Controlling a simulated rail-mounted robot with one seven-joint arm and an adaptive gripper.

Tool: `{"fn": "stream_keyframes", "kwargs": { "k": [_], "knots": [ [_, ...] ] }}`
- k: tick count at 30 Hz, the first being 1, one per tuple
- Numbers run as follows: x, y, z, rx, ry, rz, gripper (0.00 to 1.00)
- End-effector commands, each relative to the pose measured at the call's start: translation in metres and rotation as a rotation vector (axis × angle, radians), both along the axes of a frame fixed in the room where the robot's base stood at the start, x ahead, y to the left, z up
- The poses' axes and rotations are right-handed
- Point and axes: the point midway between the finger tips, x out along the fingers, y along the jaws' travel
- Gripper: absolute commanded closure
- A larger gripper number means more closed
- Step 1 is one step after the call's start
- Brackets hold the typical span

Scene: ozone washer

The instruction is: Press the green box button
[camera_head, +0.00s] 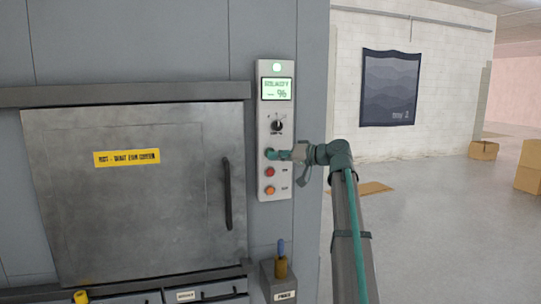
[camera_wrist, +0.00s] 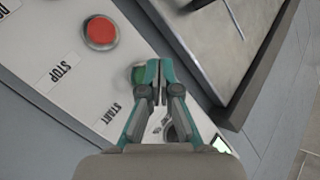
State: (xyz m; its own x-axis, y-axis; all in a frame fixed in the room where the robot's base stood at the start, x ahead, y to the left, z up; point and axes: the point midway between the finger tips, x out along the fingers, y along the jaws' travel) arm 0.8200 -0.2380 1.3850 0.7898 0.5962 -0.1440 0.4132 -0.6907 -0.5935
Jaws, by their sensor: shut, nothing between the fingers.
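The green button (camera_wrist: 138,76) sits on the light control panel beside the START label, seen in the wrist view. My gripper (camera_wrist: 160,68) is shut and empty, and its left finger covers part of the button. In the head view my gripper (camera_head: 279,155) is at the panel (camera_head: 263,219), just above the red button. There the fingertips and the green button are hard to tell apart. I cannot tell whether the fingertips touch the button.
A red STOP button (camera_wrist: 100,33) is close by on the panel; an orange button (camera_head: 269,190) is lower down. A dial (camera_head: 277,125) and lit display (camera_head: 276,89) are above. A metal door with a dark handle (camera_head: 228,194) is to the left.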

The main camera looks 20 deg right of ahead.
Motion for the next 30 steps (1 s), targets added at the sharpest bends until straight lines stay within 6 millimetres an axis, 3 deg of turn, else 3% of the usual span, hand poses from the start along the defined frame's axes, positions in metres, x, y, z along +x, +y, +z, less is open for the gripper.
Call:
{"fn": "stream_keyframes", "kwargs": {
  "k": [30],
  "knots": [
    [0.0114, -0.0017, -0.0001, 0.0, 0.0, 0.0, 1.0]
  ]
}}
